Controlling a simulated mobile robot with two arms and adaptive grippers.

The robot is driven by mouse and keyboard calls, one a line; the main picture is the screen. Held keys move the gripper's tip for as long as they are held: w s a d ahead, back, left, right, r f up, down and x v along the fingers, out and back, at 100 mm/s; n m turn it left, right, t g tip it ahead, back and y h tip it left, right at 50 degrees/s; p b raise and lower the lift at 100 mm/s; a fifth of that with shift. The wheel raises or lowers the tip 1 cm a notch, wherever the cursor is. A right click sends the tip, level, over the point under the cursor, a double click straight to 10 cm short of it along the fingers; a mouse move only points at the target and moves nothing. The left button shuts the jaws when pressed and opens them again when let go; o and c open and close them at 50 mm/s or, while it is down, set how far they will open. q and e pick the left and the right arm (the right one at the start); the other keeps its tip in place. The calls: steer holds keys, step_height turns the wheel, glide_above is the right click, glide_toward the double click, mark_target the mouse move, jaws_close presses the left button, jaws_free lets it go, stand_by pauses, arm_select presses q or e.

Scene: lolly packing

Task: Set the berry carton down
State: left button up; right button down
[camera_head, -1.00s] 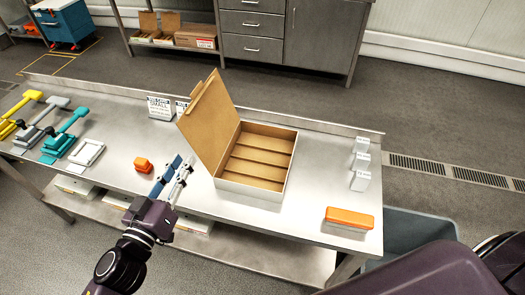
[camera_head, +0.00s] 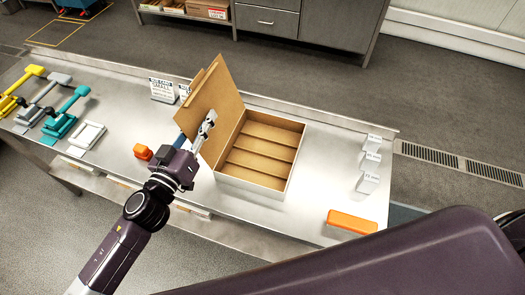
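An open carton (camera_head: 245,180) with a brown cardboard inside, several long compartments and pale outer walls stands on the steel table, its lid (camera_head: 230,90) raised at the left. The compartments look empty. I cannot read a berry mark on it. My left gripper (camera_head: 208,122) reaches up to the lid's lower part, in front of its face; I cannot tell whether it touches. Its fingers look close together, and no held object shows clearly. My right gripper is out of view; a dark arm part of mine fills the lower right.
An orange block (camera_head: 143,152) and a partly hidden blue object (camera_head: 179,141) are left of the carton. An orange-topped item (camera_head: 350,222) and several small white stands (camera_head: 368,160) are right. Yellow, grey and teal tools stand far left.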

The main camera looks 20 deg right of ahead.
mark_target(208, 108)
arm_select(q)
steer(key=x, duration=0.4)
steer(key=shift+p, duration=0.35)
steer(key=shift+c, duration=0.5)
jaws_close()
